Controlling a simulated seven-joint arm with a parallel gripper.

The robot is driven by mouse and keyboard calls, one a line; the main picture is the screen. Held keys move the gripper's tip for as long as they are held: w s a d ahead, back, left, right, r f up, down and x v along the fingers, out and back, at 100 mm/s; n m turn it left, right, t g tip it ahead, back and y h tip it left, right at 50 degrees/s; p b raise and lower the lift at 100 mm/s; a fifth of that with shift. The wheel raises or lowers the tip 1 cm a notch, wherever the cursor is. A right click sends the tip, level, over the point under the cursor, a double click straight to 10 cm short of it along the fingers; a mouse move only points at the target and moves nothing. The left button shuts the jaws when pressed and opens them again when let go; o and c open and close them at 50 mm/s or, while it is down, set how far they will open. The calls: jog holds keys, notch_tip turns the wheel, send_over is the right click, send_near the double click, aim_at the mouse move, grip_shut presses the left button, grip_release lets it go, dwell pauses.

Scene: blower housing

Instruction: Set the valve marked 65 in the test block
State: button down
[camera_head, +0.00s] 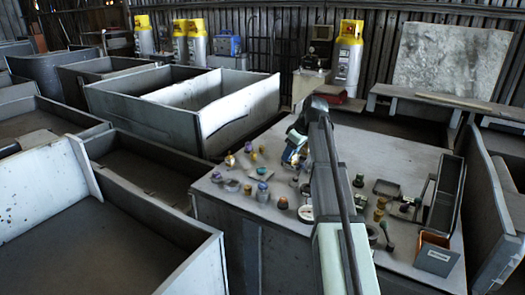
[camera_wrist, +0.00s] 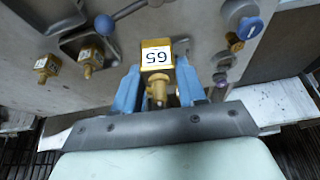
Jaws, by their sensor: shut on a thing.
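The valve marked 65 (camera_wrist: 157,56) is a brass piece with a white label, which reads upside down in the wrist view. My gripper (camera_wrist: 158,84) has its blue fingers on either side of this valve and is shut on it. In the head view my gripper (camera_head: 294,152) is over the far part of the grey bench, and the arm hides the valve. I cannot tell in the wrist view whether the valve touches the surface below. I cannot make out with certainty which thing is the test block.
The bench (camera_head: 235,208) holds several small fittings, a dark tray (camera_head: 447,190) and an orange-and-grey box (camera_head: 436,254) at right.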

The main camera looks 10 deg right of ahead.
jog(key=s+d+f+n, duration=0.2)
jog(key=s+d, duration=0.3)
jog(key=s, duration=0.2)
jog(key=shift+d, duration=0.15)
jog(key=shift+f, duration=0.1)
jog(key=shift+f, duration=2.35)
jog(key=shift+f, duration=0.8)
dwell(0.4)
jog(key=c, duration=0.6)
grip_release()
jog(key=shift+o, duration=0.6)
